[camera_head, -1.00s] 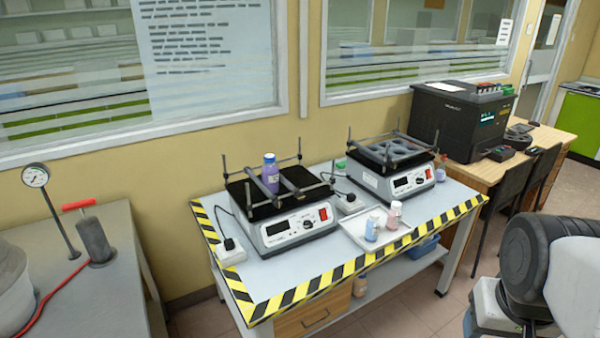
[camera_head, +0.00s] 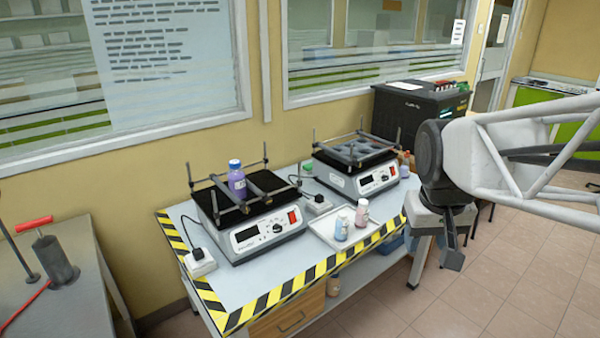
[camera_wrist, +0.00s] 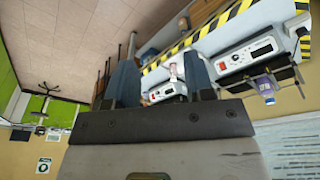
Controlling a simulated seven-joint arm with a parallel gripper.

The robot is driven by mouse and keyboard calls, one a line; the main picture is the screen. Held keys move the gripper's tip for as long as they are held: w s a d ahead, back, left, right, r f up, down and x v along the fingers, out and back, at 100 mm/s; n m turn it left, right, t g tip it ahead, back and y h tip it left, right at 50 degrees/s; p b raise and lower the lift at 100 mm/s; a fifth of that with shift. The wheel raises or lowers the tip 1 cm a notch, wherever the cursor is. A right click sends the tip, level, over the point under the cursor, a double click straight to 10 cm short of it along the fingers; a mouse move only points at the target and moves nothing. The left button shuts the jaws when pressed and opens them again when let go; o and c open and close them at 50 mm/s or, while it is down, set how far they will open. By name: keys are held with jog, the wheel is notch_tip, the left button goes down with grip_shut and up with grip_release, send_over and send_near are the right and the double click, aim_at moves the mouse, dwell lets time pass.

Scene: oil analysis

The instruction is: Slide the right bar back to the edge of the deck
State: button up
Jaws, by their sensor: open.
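The left shaker (camera_head: 268,232) stands on the table with a black deck and corner posts. A purple bottle (camera_head: 237,184) stands upright on that deck, next to dark bars. The right bar (camera_head: 259,189) runs across the deck just right of the bottle, inward from the deck's right edge; whether it touches the bottle I cannot tell. My gripper (camera_head: 452,256) is open and empty, in the air off the table's right end, well away from the bar. In the wrist view its two fingers (camera_wrist: 163,75) are spread, and the bottle (camera_wrist: 264,85) shows upside down.
A second shaker (camera_head: 372,182) with a ringed holder stands to the right. A white tray (camera_head: 322,230) with two small bottles (camera_head: 352,220) lies in front. Striped tape (camera_head: 270,298) edges the table. A black machine (camera_head: 425,110) stands behind. The floor at right is clear.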

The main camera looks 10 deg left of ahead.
jog(key=w+a+r+n, duration=0.1)
jog(key=w+a, duration=0.3)
jog(key=w, duration=0.4)
jog(key=w+a+r+n, duration=0.1)
jog(key=w+a, duration=0.3)
jog(key=w, duration=0.4)
jog(key=n+h, duration=0.1)
jog(key=n, duration=0.5)
send_over(259, 190)
jog(key=s+a, duration=0.1)
jog(key=s+a+x, duration=0.1)
jog(key=s+x, duration=0.1)
jog(key=x, duration=0.7)
jog(key=s+a+f+x, duration=0.1)
jog(key=s+x, duration=0.1)
jog(key=x, duration=0.7)
jog(key=shift+r+g, duration=0.1)
jog(key=shift+g, duration=0.3)
jog(key=shift+w+d+f, duration=0.15)
jog(key=shift+f, duration=1.1)
jog(key=shift+w+d+f, duration=0.15)
jog(key=shift+d+f, duration=0.05)
jog(key=shift+f, duration=1.1)
jog(key=shift+w+d+f, duration=0.15)
jog(key=shift+w+f, duration=0.05)
jog(key=shift+f, duration=1.05)
grip_shut()
